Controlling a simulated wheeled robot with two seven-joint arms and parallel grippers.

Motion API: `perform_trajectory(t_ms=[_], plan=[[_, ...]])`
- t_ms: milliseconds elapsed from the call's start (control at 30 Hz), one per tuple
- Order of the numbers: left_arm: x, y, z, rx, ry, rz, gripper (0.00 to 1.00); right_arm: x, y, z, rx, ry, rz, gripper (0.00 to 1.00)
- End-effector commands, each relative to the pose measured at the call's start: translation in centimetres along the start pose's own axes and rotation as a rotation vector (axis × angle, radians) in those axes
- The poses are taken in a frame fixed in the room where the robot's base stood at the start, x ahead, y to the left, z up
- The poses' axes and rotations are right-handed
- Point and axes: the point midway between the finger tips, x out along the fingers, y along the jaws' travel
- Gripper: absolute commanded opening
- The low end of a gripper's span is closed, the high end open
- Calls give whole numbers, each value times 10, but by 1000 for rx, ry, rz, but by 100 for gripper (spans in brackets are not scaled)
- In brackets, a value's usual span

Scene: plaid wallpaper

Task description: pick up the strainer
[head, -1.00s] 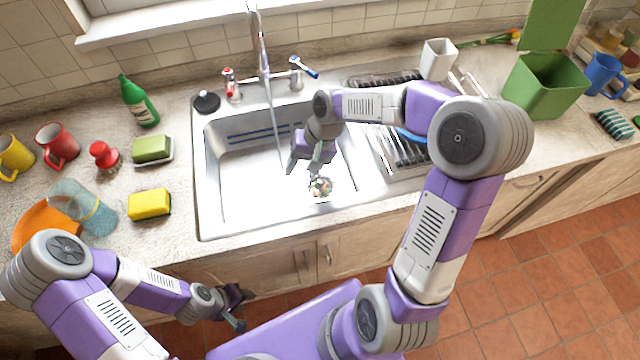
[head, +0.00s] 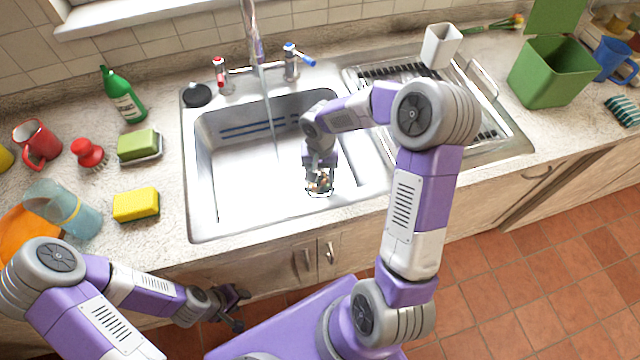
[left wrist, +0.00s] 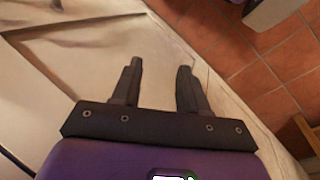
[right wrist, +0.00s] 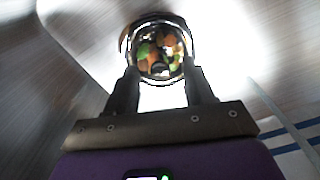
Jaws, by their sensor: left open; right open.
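The strainer (head: 319,185) is a small round metal piece with orange, green and dark bits in it, in the sink basin (head: 235,195). In the right wrist view the strainer (right wrist: 158,52) lies just past my right fingertips, its near rim close to or between them. My right gripper (head: 319,175) is open and points down over the strainer, partly hiding it in the head view. The right wrist view shows its open fingers (right wrist: 161,80). Whether they touch the rim I cannot tell. My left gripper (head: 240,307) is open and empty in front of the cabinets, also in the left wrist view (left wrist: 158,70).
Water runs from the faucet (head: 250,35) into the basin, left of my right gripper. A drying rack (head: 480,125) lies right of the basin. A yellow sponge (head: 135,204), a soap dish, a brush and a green bottle (head: 122,95) stand on the left counter.

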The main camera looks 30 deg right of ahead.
Motion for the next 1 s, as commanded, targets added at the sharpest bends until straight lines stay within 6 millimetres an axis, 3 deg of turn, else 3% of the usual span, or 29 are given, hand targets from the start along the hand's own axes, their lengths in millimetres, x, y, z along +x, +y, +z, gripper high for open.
perform_trajectory(t_ms=[233, 600, 1000], plan=[[1, 0, 0, 0, 0, 0, 43, 3, 0, 0, -1, 1, -1, 53], [1, 0, 0, 0, 0, 0, 43, 3, 0, 0, 0, 1, -1, 0], [-1, 0, 0, 0, 0, 0, 43, -1, 0, 0, 0, 2, -1, 0]])
